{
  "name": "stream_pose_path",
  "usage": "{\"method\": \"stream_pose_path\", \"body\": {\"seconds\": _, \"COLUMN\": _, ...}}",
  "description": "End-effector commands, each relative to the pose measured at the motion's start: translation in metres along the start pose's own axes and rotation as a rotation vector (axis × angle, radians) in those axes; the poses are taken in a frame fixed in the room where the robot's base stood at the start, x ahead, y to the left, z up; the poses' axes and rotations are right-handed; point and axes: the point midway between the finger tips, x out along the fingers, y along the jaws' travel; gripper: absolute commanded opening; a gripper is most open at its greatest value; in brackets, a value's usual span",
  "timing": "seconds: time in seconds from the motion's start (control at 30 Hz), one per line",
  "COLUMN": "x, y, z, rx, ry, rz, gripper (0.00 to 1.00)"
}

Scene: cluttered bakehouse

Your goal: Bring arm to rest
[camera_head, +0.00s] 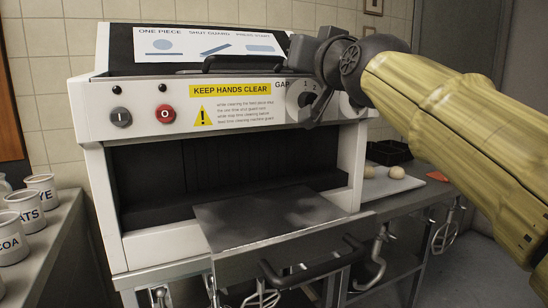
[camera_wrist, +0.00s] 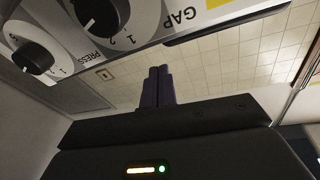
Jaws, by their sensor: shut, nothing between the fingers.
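My gripper (camera_wrist: 158,72) shows in the wrist view with its two dark fingers together and nothing between them. In the head view my arm reaches in from the right, and its dark end is in front of the upper right of the white machine (camera_head: 88,110), partly covering the GAP dial (camera_head: 297,100). The wrist view shows the GAP dial (camera_wrist: 105,15) and the PRESS dial (camera_wrist: 32,58) close by, to the left of the fingers. I cannot tell whether the gripper touches the machine; the fingertips are hard to make out in the head view.
A black handle (camera_head: 250,64) crosses the machine's top. Below are a stop button (camera_head: 165,115), a dark opening and a metal plate (camera_head: 265,218) with a front handle (camera_head: 315,264). Labelled pots (camera_head: 41,187) stand at left; dough balls (camera_head: 397,172) lie on a board at right.

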Motion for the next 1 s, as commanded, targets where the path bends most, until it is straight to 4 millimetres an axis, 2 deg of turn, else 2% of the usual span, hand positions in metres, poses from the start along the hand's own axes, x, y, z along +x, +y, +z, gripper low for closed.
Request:
{"method": "stream_pose_path", "body": {"seconds": 0.03, "x": 0.007, "y": 0.01, "z": -0.013, "rx": 0.017, "ry": -0.015, "rz": 0.031, "gripper": 0.0}}
{"method": "stream_pose_path", "body": {"seconds": 0.43, "x": 0.028, "y": 0.091, "z": -0.025, "rx": 0.167, "ry": -0.105, "rz": 0.234, "gripper": 0.0}}
{"method": "stream_pose_path", "body": {"seconds": 0.77, "x": 0.025, "y": 0.151, "z": -0.033, "rx": 0.289, "ry": -0.151, "rz": 0.396, "gripper": 0.0}}
{"method": "stream_pose_path", "body": {"seconds": 1.0, "x": 0.012, "y": 0.19, "z": -0.037, "rx": 0.367, "ry": -0.19, "rz": 0.514, "gripper": 0.0}}
